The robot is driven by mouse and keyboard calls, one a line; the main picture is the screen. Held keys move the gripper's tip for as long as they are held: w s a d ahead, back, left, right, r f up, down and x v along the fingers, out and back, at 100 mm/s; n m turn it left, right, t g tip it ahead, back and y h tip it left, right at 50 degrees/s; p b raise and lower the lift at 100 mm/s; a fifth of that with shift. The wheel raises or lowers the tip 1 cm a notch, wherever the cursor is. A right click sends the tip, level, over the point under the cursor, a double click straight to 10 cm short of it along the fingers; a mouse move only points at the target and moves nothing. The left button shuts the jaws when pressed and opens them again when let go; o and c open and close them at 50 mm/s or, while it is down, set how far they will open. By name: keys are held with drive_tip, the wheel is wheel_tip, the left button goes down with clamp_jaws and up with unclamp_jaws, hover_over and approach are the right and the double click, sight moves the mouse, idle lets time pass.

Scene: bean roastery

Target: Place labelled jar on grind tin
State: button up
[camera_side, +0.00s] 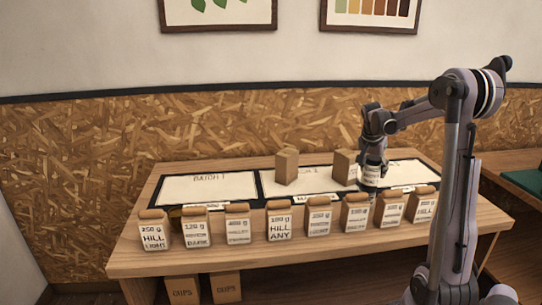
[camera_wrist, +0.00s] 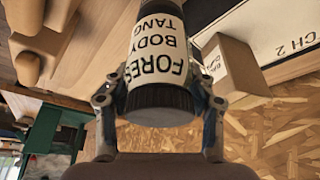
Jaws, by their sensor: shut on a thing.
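My gripper (camera_wrist: 160,100) is shut around a labelled jar (camera_wrist: 152,58). The jar has a dark ridged lid and a white label with "FORES", "BODY" and "TANG", upside down in the wrist view. In the side view the jar (camera_side: 372,174) hangs over the right part of the table, beside a brown box (camera_side: 345,168); I cannot tell whether it touches anything below. No thing is clearly marked as the grind tin. A dark, rounded object (camera_side: 175,213) shows only partly behind the two leftmost bags.
Several labelled brown bags (camera_side: 279,222) line the table's front edge. Behind them lie two white, black-bordered panels, left (camera_side: 207,188) and right (camera_side: 315,180). Another brown box (camera_side: 286,167) stands on the right panel. The left panel looks bare. Cup boxes (camera_side: 225,288) stand below the table.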

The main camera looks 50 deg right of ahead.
drive_tip(key=shift+f, duration=0.4)
drive_tip(key=o, duration=1.3)
drive_tip(key=shift+f, duration=0.15)
drive_tip(key=shift+o, duration=0.2)
